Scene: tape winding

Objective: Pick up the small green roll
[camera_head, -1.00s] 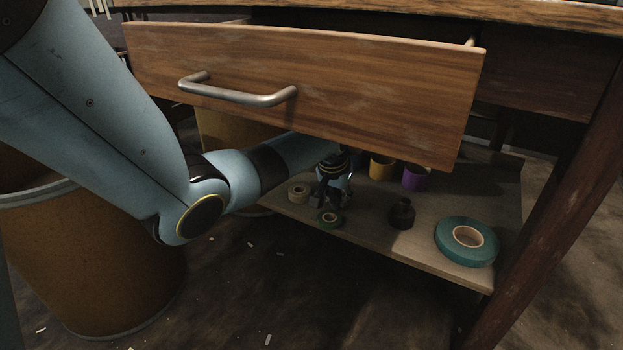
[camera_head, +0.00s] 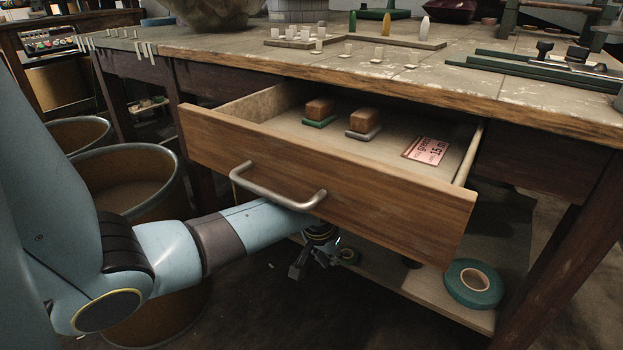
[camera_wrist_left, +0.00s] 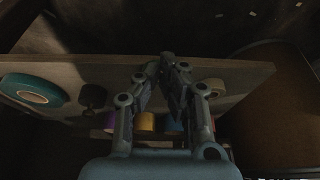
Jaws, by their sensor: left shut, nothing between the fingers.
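The small green roll (camera_head: 348,256) shows partly in the head view, low on the shelf under the drawer, just right of my left gripper (camera_head: 298,269). My left gripper points down below the drawer front, shut and empty, apart from the roll. In the left wrist view my left gripper (camera_wrist_left: 168,62) has its fingertips together in front of the shelf. I cannot make out the small green roll there; the fingers may hide it. My right gripper is in neither view.
The open drawer (camera_head: 320,180) overhangs the shelf (camera_head: 425,288). A large teal roll (camera_head: 473,283) lies at the shelf's right end. The left wrist view shows a dark bottle (camera_wrist_left: 92,96), a purple roll (camera_wrist_left: 110,122) and an orange roll (camera_wrist_left: 145,122). A brown barrel (camera_head: 125,180) stands left.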

